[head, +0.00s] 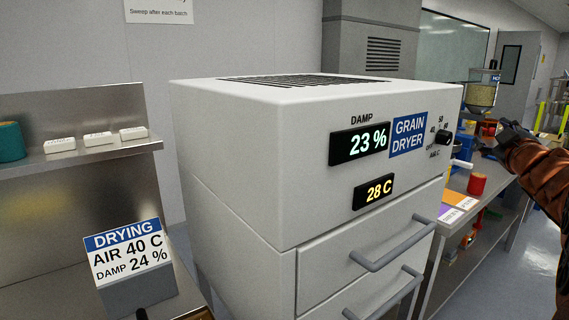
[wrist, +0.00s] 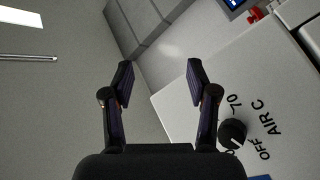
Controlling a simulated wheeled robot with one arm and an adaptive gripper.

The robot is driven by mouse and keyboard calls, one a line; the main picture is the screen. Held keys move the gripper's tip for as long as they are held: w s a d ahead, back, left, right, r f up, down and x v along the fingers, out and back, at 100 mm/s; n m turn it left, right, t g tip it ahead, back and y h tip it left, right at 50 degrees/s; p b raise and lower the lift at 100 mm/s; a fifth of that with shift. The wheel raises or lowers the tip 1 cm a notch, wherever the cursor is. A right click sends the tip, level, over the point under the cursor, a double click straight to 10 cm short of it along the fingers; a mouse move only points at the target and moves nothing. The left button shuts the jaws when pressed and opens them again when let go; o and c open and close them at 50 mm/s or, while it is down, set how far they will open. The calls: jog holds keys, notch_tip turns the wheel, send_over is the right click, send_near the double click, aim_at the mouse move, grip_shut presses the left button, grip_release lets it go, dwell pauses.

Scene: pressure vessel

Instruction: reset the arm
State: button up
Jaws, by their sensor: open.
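My gripper (head: 497,138) is at the right edge of the head view, on the end of my orange-brown arm, to the right of the grain dryer (head: 235,180). In the wrist view my gripper (wrist: 159,75) has its two dark fingers spread apart with nothing between them. The dryer's black air dial (head: 443,138) is near the gripper but apart from it. The dial also shows in the wrist view (wrist: 232,133), right of the right finger. The dryer's displays read damp 23 % (head: 360,143) and 28 C (head: 374,192).
A drying sign (head: 128,256) reads air 40 C, damp 24 %. A steel shelf (head: 90,158) at left holds white labelled blocks (head: 97,139) and a teal roll (head: 10,142). A workbench (head: 508,200) with a red cylinder (head: 476,184) stands behind the dryer at right. Drawer handles (head: 392,248) stick out in front.

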jog(key=s+a+f+m+g, duration=0.2)
jog(key=s+a+f+g, duration=0.25)
jog(key=f, duration=0.45)
jog(key=s+a+f+m+g+y, duration=0.1)
jog(key=s+a+f+m+g, duration=0.25)
jog(key=a+f, duration=0.4)
jog(key=s+a+f+m+g, duration=0.2)
jog(key=s+a+f+g, duration=0.25)
jog(key=f, duration=0.55)
jog(key=s+a+f+n+g+y, duration=0.1)
jog(key=s+a+f+g+y, duration=0.2)
jog(key=s+a, duration=0.45)
jog(key=s+a+f+g, duration=0.3)
jog(key=s+a+f, duration=0.25)
jog(key=s, duration=0.45)
jog(key=s+a+g+y+p, duration=0.1)
jog(key=s+a+g+y, duration=0.15)
jog(key=s+a, duration=0.45)
notch_tip(320, 180, up, 14)
jog(key=d+t+p, duration=0.1)
jog(key=d+p, duration=0.1)
jog(key=p, duration=1.1)
jog(key=shift+r+n+h+p, duration=0.25)
jog(key=shift+n+h+p, duration=0.1)
jog(key=shift+n+h, duration=0.1)
jog(key=shift+s, duration=0.1)
